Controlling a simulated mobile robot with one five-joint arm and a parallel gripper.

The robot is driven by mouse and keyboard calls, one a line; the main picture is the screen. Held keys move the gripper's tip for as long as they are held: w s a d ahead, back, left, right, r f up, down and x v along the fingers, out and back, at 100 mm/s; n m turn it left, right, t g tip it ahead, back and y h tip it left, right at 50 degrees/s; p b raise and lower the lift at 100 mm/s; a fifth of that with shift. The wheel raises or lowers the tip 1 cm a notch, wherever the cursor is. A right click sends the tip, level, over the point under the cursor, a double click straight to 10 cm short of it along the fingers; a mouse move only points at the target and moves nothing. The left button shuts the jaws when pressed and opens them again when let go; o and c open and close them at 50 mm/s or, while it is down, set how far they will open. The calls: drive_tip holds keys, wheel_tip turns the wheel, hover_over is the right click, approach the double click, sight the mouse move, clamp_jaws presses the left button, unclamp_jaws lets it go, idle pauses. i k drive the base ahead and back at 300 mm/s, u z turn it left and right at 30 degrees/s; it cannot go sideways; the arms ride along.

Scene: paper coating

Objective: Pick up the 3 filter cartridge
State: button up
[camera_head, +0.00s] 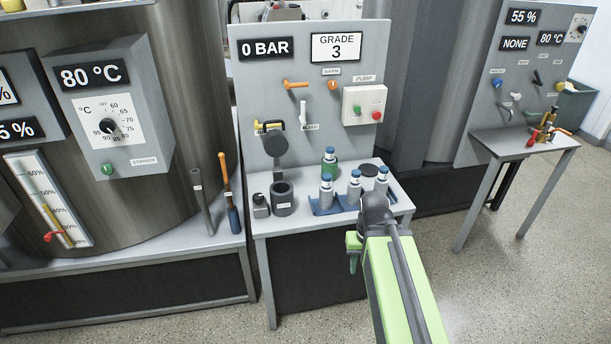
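Several small grey filter cartridges with blue caps stand upright on the grey table. Three are in the blue rack (322,209) at the front: a left one (326,190), a middle one (354,188) and a right one (381,181). Another cartridge (329,162) with a green base stands behind them. Their labels are too small to read, so I cannot tell which is 3. My gripper (377,208) is at the table's front edge, just in front of the right part of the rack. It hides part of the rack, and its fingers cannot be made out.
A dark open cylindrical housing (283,204) stands left of the rack. A panel (250,100) behind carries levers, a pump box (365,104) and a sign (336,47) reading GRADE 3. A side table (490,143) stands at right, with open floor between.

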sight(326, 189)
drive_tip(key=u, duration=0.7)
drive_tip(key=i, duration=1.2)
drive_tip(key=u, duration=0.8)
drive_tip(key=k, duration=0.75)
drive_tip(key=u, duration=0.2)
drive_tip(key=i, duration=0.8)
drive_tip(key=z, duration=0.05)
